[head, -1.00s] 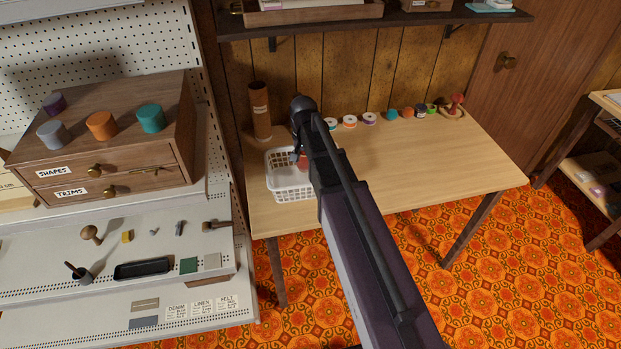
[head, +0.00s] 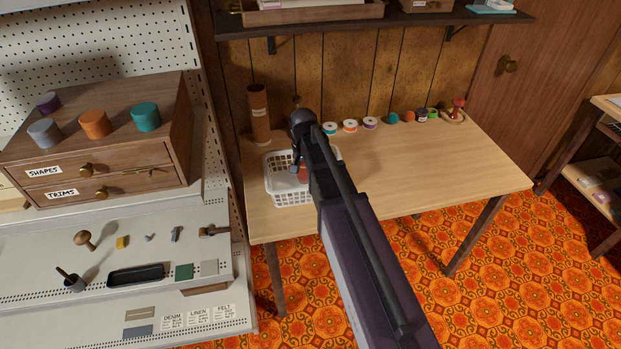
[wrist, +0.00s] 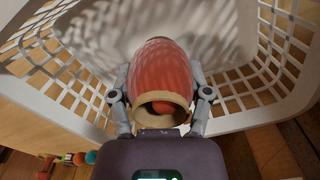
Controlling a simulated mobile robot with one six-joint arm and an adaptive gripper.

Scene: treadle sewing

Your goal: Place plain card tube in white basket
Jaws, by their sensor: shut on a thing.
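The white basket (head: 290,198) stands at the left end of the wooden table, and its lattice walls (wrist: 285,62) fill much of the wrist view. My gripper (wrist: 161,82) is shut on a hollow, barrel-shaped red tube (wrist: 160,68) with a tan card-like rim. Something red-orange shows inside the tube's near mouth. The red tube (head: 303,174) is within the basket's outline. I cannot tell if it touches the basket floor. A tall brown card tube (head: 259,113) with a small pale label stands upright on the table behind the basket, apart from my gripper.
Several thread spools (head: 350,126) line the back of the table (head: 420,160). A red pincushion-like thing (head: 458,106) stands in a round dish at the far right. The table's middle is clear. A shelf unit with a wooden drawer cabinet (head: 110,170) stands at the left.

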